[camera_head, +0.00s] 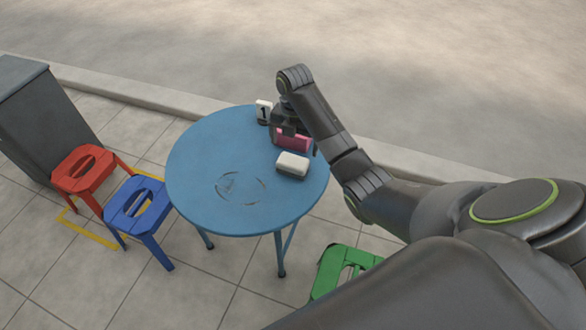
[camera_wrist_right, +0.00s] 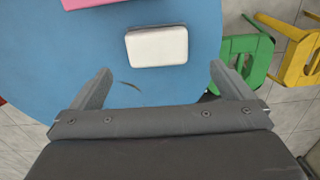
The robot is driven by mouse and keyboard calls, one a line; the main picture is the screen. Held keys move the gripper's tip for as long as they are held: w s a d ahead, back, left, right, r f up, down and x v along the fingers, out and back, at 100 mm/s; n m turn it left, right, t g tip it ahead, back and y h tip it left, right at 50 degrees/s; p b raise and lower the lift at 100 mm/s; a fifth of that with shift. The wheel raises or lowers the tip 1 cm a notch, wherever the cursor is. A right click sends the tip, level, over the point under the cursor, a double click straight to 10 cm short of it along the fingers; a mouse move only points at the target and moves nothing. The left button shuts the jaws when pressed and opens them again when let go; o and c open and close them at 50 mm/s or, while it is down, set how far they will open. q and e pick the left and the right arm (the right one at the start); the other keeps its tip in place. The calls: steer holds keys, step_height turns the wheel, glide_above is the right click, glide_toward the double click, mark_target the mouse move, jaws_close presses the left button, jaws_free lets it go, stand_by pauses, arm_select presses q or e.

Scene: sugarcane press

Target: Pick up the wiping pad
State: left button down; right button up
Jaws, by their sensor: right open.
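A white block with rounded corners and a dark underside, which looks like the wiping pad (camera_head: 292,163), lies flat on the round blue table (camera_head: 205,160). It also shows in the right wrist view (camera_wrist_right: 157,46), ahead of the fingers and roughly centred between them. My right gripper (camera_wrist_right: 161,72) is open and empty, above the table and apart from the pad. In the head view the right gripper (camera_head: 292,138) is partly hidden by its own wrist and overlaps a pink item. My left gripper is not in view.
Red (camera_head: 84,170), blue (camera_head: 138,206) and green (camera_head: 345,268) stools surround the table. Its left half is clear apart from dark marks.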

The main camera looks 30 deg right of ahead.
mark_target(293, 160)
step_height(293, 160, down, 8)
steer(key=b, duration=0.2)
steer(key=shift+w+a+f+b, duration=0.1)
steer(key=shift+w+f+b, duration=0.05)
steer(key=shift+f+b, duration=0.15)
steer(key=shift+f, duration=0.2)
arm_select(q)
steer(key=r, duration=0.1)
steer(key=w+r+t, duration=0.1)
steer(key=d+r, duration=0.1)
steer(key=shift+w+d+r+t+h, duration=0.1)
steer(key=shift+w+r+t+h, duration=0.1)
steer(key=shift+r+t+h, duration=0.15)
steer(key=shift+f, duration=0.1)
arm_select(e)
steer(key=c, duration=0.8)
steer(key=shift+r, duration=0.1)
steer(key=shift+c, duration=0.2)
steer(key=shift+r, duration=0.25)
step_height(293, 160, up, 9)
steer(key=p, duration=0.3)
steer(key=shift+r, duration=0.2)
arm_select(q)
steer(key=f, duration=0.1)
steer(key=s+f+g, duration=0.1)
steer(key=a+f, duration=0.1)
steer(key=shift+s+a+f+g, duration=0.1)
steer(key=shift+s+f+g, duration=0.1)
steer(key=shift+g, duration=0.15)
